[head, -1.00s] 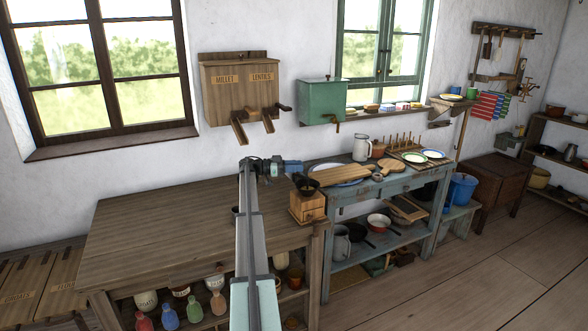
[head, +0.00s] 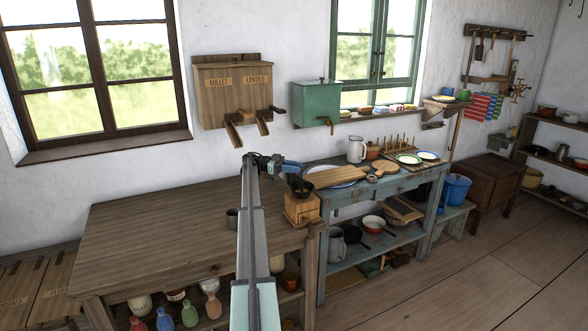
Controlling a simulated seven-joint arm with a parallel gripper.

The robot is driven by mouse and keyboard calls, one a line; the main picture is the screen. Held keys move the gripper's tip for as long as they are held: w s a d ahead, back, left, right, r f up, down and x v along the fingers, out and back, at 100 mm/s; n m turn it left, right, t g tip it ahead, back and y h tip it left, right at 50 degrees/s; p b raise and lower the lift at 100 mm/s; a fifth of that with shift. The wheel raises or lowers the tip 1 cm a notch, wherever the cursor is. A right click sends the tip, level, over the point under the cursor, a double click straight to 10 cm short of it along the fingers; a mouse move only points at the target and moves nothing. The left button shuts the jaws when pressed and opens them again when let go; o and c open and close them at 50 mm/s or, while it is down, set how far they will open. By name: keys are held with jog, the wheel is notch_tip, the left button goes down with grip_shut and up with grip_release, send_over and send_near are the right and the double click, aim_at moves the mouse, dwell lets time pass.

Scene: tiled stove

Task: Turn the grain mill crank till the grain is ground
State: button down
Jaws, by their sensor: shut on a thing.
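The grain mill is a small wooden box (head: 302,210) with a black hopper (head: 299,187) on top. It stands upright at the right end of the brown wooden table in the head view. My gripper (head: 276,167) is above and just behind the mill's left side, close to the hopper. Its jaws are small and dark here; they are shut on the mill's crank, which is mostly hidden by the gripper and hopper. The grain inside the hopper cannot be seen.
A blue-grey bench (head: 362,190) with boards and plates adjoins on the right. A millet and lentils dispenser (head: 228,90) hangs on the wall behind.

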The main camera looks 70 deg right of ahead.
jog(key=c, duration=0.9)
grip_release()
jog(key=shift+o, duration=0.2)
jog(key=shift+a, duration=0.15)
jog(key=w+a+f+n+t+h, duration=0.1)
jog(key=w+a+n+t+h, duration=0.3)
jog(key=w+a, duration=0.5)
jog(key=w+a+f+n+t+h, duration=0.1)
jog(key=w+a+n+t+h, duration=0.3)
jog(key=w+a+n+h, duration=0.3)
jog(key=w+a+h, duration=0.1)
jog(key=w+a, duration=0.2)
jog(key=w, duration=0.4)
jog(key=shift+a+f+h, duration=0.25)
jog(key=shift+a+h, duration=0.05)
jog(key=shift+h, duration=0.1)
